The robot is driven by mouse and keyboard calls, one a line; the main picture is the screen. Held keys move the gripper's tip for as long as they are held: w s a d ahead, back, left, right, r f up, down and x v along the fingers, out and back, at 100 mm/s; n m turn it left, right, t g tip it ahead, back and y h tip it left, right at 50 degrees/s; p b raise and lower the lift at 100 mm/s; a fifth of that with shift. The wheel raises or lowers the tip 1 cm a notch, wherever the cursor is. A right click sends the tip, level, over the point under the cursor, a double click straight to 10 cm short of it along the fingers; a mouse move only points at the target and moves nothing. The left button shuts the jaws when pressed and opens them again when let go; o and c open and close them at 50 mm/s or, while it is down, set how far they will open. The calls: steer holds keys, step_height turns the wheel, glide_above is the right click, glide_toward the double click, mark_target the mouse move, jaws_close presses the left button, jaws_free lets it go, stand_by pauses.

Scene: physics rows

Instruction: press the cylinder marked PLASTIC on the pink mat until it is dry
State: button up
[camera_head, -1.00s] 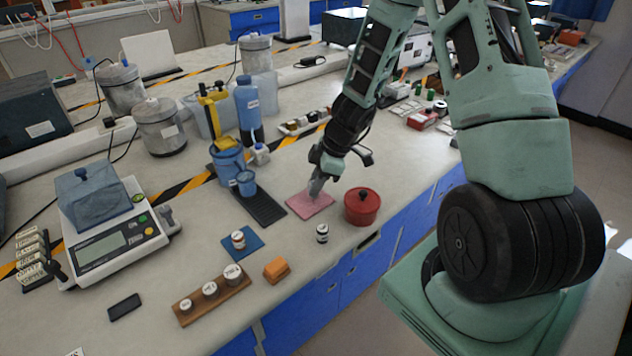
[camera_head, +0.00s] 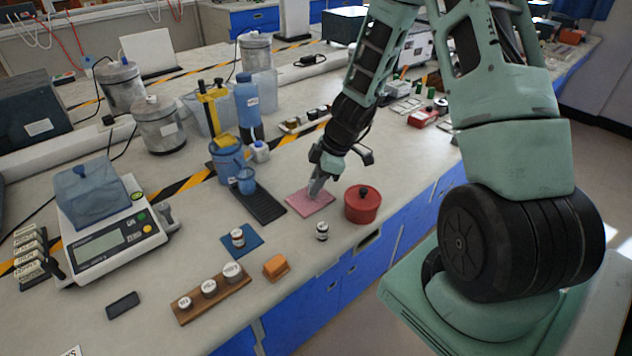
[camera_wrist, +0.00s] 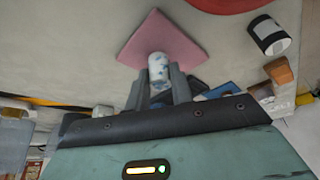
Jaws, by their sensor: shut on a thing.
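The pink mat (camera_head: 300,203) lies flat on the bench; it also shows in the wrist view (camera_wrist: 180,42). My gripper (camera_head: 317,189) points down over the mat. In the wrist view my gripper (camera_wrist: 158,78) is shut on a small white cylinder (camera_wrist: 158,62) with blue marks. The cylinder's far end meets the pink mat in that view; I cannot tell whether it touches. Its marking is not readable, and the fingers hide it in the head view. How wet it is does not show.
A red lidded pot (camera_head: 362,206) stands just right of the mat. A small black-and-white cylinder (camera_head: 322,231) stands in front. Another cylinder (camera_head: 238,238) sits on a blue mat (camera_head: 254,246). A wooden block (camera_head: 215,300) holds three more. A dark tray (camera_head: 268,210) lies left.

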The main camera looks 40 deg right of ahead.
steer(key=shift+s+f+b, duration=0.15)
steer(key=shift+f+b, duration=0.35)
steer(key=shift+b, duration=0.4)
stand_by(2.0)
steer(key=shift+r, duration=0.1)
steer(key=shift+d+r+p, duration=0.3)
steer(key=shift+r+p, duration=0.05)
steer(key=shift+r, duration=0.35)
steer(key=shift+f+b, duration=0.7)
steer(key=shift+b, duration=0.3)
stand_by(0.6)
steer(key=shift+f+b, duration=0.1)
steer(key=shift+b, duration=0.3)
stand_by(1.7)
steer(key=shift+a+r, duration=0.3)
steer(key=shift+r, duration=0.5)
